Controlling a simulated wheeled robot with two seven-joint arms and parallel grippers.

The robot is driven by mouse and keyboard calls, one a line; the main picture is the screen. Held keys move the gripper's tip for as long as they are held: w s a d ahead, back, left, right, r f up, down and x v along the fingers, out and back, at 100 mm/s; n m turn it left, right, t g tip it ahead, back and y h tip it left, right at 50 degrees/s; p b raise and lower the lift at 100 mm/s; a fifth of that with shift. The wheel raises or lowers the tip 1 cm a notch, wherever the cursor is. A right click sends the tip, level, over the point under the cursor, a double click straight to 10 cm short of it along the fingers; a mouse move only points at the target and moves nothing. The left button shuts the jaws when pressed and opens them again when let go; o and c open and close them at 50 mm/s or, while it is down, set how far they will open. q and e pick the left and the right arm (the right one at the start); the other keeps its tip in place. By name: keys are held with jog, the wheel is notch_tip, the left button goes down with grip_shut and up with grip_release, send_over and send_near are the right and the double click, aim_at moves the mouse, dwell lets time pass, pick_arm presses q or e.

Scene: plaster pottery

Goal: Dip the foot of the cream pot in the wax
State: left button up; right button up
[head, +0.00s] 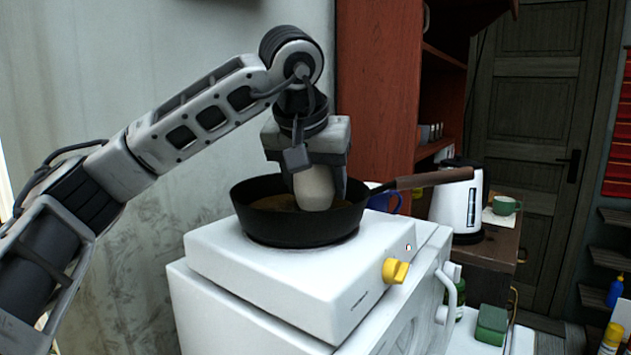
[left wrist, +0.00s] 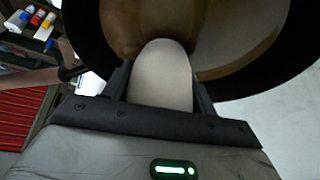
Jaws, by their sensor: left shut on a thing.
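The cream pot (head: 314,187) is upright between the fingers of my left gripper (head: 318,182), which is shut on it. In the left wrist view the pot (left wrist: 162,75) shows pale and rounded between the two dark fingers. Its lower end is down inside the black pan (head: 300,228), over or in the brownish wax (head: 274,203). The near rim hides the foot, so I cannot tell how deep it sits. The wax also shows in the left wrist view (left wrist: 225,40). My right gripper is out of view.
The pan stands on a white hotplate (head: 265,283) with a yellow knob (head: 395,271). Its brown handle (head: 434,178) points right. Behind it are a blue mug (head: 386,201), a white kettle (head: 457,205) and a green cup (head: 506,205). A red-brown cabinet (head: 375,90) stands close behind my gripper.

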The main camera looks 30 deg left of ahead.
pick_arm(q)
jog(key=shift+f, duration=0.45)
dwell(0.6)
jog(key=shift+f, duration=0.1)
dwell(0.9)
jog(key=shift+s+f, duration=0.1)
jog(key=shift+f, duration=0.1)
dwell(1.6)
jog(key=shift+r, duration=0.2)
jog(key=shift+r+p, duration=1)
jog(key=shift+p, duration=0.05)
jog(key=shift+r, duration=0.15)
dwell(0.3)
jog(key=shift+r+p, duration=0.9)
jog(key=shift+r, duration=3.3)
